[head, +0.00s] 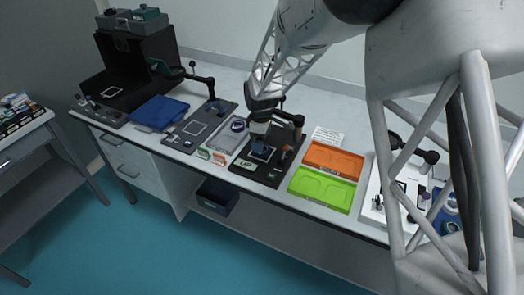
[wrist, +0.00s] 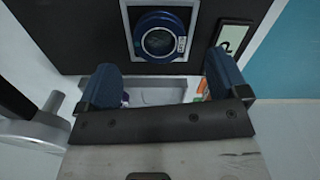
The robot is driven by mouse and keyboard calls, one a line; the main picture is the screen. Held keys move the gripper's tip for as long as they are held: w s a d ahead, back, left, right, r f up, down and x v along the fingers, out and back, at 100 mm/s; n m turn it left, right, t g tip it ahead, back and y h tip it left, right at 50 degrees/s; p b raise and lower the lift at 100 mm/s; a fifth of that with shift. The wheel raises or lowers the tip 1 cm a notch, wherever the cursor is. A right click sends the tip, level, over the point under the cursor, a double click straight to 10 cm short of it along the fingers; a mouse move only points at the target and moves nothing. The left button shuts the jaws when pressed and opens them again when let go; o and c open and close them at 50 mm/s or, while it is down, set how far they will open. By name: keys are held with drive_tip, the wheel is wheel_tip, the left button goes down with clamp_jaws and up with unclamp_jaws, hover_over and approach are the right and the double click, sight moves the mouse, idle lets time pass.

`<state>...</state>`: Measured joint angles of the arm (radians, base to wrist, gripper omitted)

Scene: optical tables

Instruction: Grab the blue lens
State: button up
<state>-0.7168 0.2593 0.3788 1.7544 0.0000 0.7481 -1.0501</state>
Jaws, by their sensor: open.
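In the wrist view, the blue lens (wrist: 160,38), a round dark blue ring around clear glass with a small white label, sits inside the white square outline on a black board (wrist: 75,42). My gripper (wrist: 164,80) has its two blue fingers spread wide, with nothing between them. The lens appears just beyond the fingertips, between their lines.
A grey tray (head: 226,139) with a round dark item (head: 238,126) lies left of the board. Orange (head: 334,157) and green (head: 322,190) trays lie to the right. A black stand arm (head: 285,116) rises behind my gripper. Small colored boxes (head: 211,156) lie near the front edge.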

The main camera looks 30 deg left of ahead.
drive_tip(key=shift+f, duration=2.15)
drive_tip(key=c, duration=1.1)
drive_tip(key=shift+r, duration=0.7)
wheel_tip(320, 180, up, 2)
drive_tip(key=shift+r, duration=0.1)
drive_tip(key=s+d, duration=0.3)
drive_tip(key=s, duration=0.1)
drive_tip(key=s+d+r, duration=0.1)
drive_tip(key=s+d, duration=0.6)
drive_tip(key=s, duration=0.1)
drive_tip(key=shift+s+d+r, duration=0.1)
drive_tip(key=shift+d+r, duration=0.05)
drive_tip(key=shift+r, duration=0.05)
